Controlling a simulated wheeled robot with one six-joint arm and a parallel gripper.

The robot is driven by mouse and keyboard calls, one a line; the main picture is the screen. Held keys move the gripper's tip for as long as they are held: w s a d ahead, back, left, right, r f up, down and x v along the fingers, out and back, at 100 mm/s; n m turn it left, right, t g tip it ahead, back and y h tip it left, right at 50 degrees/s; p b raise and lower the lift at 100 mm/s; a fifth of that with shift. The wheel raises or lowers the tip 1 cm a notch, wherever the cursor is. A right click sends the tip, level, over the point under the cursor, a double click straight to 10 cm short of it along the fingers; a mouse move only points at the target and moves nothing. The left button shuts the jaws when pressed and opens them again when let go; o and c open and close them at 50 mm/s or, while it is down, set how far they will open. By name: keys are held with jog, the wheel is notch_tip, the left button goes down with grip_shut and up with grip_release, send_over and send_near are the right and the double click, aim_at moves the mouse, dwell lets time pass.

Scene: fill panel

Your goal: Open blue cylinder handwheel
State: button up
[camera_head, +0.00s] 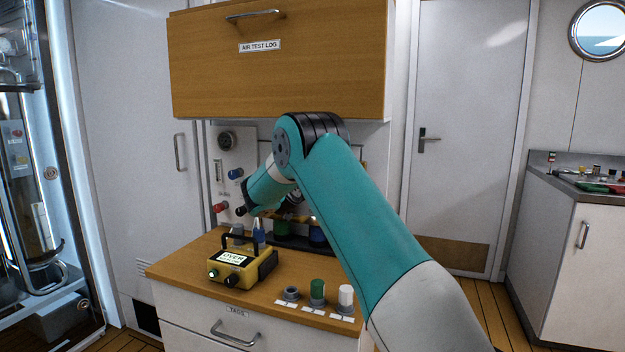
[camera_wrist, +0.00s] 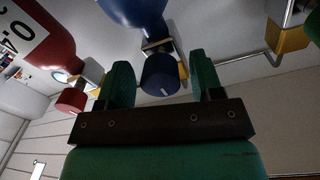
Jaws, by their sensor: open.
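In the wrist view the blue cylinder (camera_wrist: 133,12) comes in from the top edge, with a brass valve (camera_wrist: 157,45) at its end. Its dark blue handwheel (camera_wrist: 162,76) has a pale mark on its face. My gripper (camera_wrist: 160,64) is open, with one green finger on each side of the handwheel. I cannot tell whether either finger touches it. In the head view my arm hides most of the cylinder area; a blue cylinder body (camera_head: 318,236) shows in part beside it, and my fingers are not clear there.
A red cylinder (camera_wrist: 38,40) with a red handwheel (camera_wrist: 71,101) is to the left in the wrist view. A brass fitting (camera_wrist: 291,38) is at the right. A yellow meter (camera_head: 236,268) and small containers (camera_head: 318,291) stand on the wooden counter (camera_head: 185,267), below the wall cabinet (camera_head: 280,75).

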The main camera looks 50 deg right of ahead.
jog(key=c, duration=0.9)
jog(key=shift+n, duration=0.3)
